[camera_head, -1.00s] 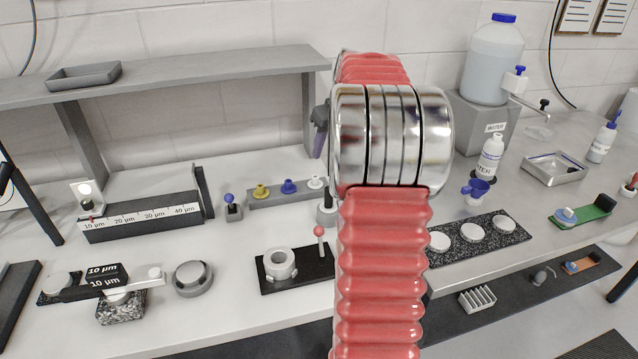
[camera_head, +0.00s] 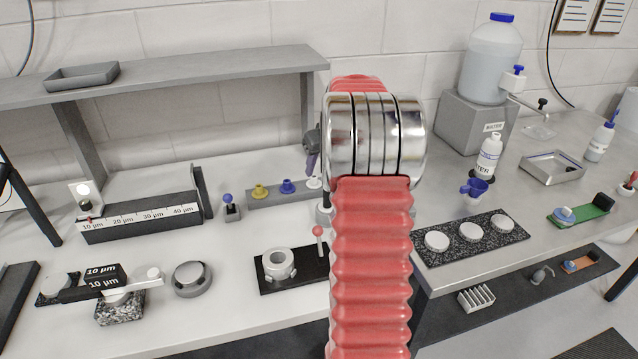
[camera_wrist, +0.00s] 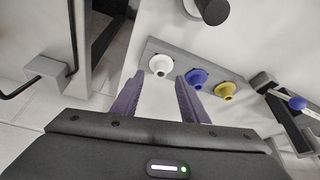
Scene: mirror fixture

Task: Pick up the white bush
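The white bush (camera_wrist: 160,66) sits at one end of a grey holder strip (camera_wrist: 178,57), beside a blue bush (camera_wrist: 196,78) and a yellow bush (camera_wrist: 225,90). In the head view, the white bush (camera_head: 314,183) shows just below my gripper's purple finger, near the arm. My gripper (camera_wrist: 157,84) is open and empty. In the wrist view its two purple fingers stand apart, with the white bush in line with the gap, just beyond the tips. How far above the bush the tips are, I cannot tell. My arm hides much of the gripper in the head view.
A grey shelf (camera_head: 190,75) stands behind the holder. A black plate (camera_head: 300,281) with a white ring and a red-knobbed pin lies in front. A small blue-knobbed stand (camera_head: 232,212) is left of the holder.

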